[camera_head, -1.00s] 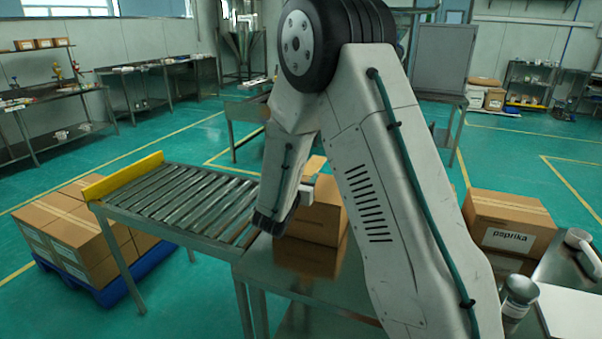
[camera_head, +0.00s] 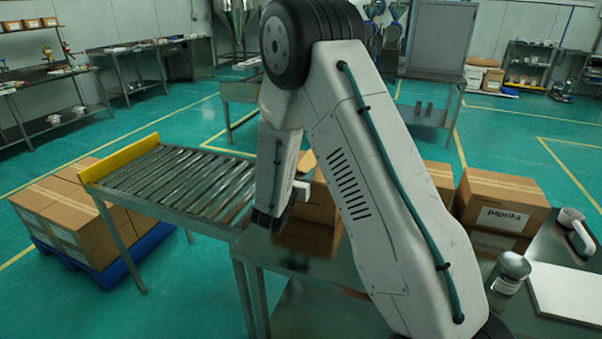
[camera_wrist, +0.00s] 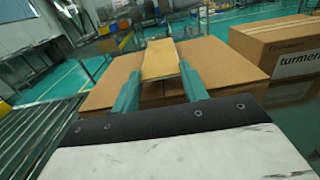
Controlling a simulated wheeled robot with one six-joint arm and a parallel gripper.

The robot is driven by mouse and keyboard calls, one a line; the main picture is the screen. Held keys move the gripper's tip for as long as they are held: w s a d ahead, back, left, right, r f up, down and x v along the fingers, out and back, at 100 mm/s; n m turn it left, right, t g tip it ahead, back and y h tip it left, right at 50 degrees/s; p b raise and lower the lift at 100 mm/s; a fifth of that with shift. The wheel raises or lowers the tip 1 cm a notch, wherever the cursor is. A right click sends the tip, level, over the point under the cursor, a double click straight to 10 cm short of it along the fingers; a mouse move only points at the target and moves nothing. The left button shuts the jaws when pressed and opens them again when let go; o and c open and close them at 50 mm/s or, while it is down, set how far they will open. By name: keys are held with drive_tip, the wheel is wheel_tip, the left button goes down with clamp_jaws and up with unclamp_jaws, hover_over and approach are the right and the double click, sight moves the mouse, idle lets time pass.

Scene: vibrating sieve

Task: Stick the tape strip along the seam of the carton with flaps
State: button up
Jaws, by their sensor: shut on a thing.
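A tan tape strip (camera_wrist: 160,58) is between the two teal fingers of my gripper (camera_wrist: 161,74), which is shut on it in the wrist view. The strip points away from me, above the top of a brown carton (camera_wrist: 226,66). I cannot tell whether the strip touches the carton. The seam is not clear, as the strip and fingers cover the middle of the top. In the head view the carton (camera_head: 318,206) stands on a steel table, partly hidden by my arm. My fingers are hidden there.
A roller conveyor (camera_head: 180,182) with a yellow end stop (camera_head: 120,158) adjoins the steel table (camera_head: 262,246) on the left. A paprika carton (camera_head: 503,200) stands at right, near a jar (camera_head: 508,275). A turmeric carton (camera_wrist: 285,45) is at right in the wrist view. Cartons sit on a blue pallet (camera_head: 110,278).

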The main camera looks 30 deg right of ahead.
idle(0.4)
drive_tip(key=o, duration=1)
drive_tip(key=shift+r, duration=4.05)
